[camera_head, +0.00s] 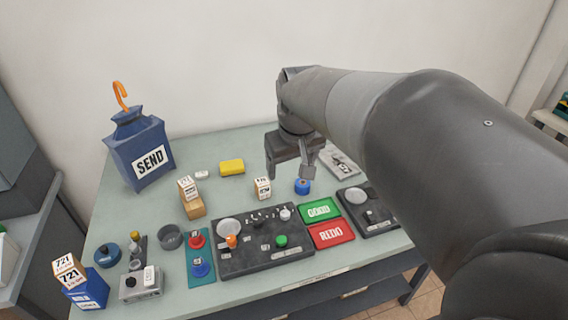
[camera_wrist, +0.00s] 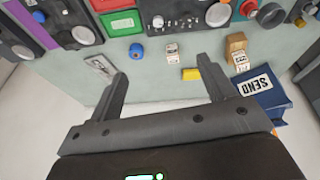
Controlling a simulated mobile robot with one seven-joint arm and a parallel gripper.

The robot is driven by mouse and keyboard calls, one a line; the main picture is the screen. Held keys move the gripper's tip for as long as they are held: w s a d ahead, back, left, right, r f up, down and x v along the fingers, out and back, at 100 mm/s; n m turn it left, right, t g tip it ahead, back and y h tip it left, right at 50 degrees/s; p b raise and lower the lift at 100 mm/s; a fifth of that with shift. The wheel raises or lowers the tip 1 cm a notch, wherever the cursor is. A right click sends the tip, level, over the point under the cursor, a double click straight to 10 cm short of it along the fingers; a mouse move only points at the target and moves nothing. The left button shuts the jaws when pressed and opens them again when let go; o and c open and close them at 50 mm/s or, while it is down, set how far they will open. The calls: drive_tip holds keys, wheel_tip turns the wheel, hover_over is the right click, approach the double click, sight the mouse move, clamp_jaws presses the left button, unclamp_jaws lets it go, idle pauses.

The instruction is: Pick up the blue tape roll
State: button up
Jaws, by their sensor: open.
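A small blue roll (camera_head: 303,187), which looks like the tape roll, stands on the table behind the green GOOD pad. It also shows in the wrist view (camera_wrist: 136,50), above and left of the gap between my fingers. My gripper (camera_head: 290,172) is open and empty above the back of the table, close to the roll in the picture but apart from it. In the wrist view its fingers (camera_wrist: 163,72) are spread wide with nothing between them. A second round blue thing (camera_head: 107,255) with a dark centre lies at the table's left; I cannot tell exactly what it is.
A small white printed box (camera_head: 263,188) stands left of the roll, and a yellow block (camera_head: 232,167) farther left. A dark control panel (camera_head: 262,258) and the green GOOD pad (camera_head: 320,209) lie in front. A blue SEND container (camera_head: 140,150) stands at back left.

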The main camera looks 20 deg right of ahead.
drive_tip(key=w+d+f+n+g, duration=0.1)
drive_tip(key=w+d+f, duration=0.15)
drive_tip(key=w, duration=0.35)
drive_tip(key=w+d+f+g, duration=0.1)
drive_tip(key=w+d+f, duration=0.15)
drive_tip(key=w, duration=0.35)
drive_tip(key=n+g, duration=0.1)
drive_tip(key=g, duration=0.1)
hover_over(303, 182)
drive_tip(key=shift+y, duration=0.3)
drive_tip(key=f, duration=1.9)
drive_tip(key=shift+s+a+f, duration=0.15)
drive_tip(key=shift+s+f, duration=0.05)
drive_tip(key=shift+w+f, duration=0.15)
drive_tip(key=shift+f, duration=1.25)
drive_tip(key=shift+w+f, duration=0.1)
drive_tip(key=shift+f, duration=1.25)
drive_tip(key=c, duration=1.1)
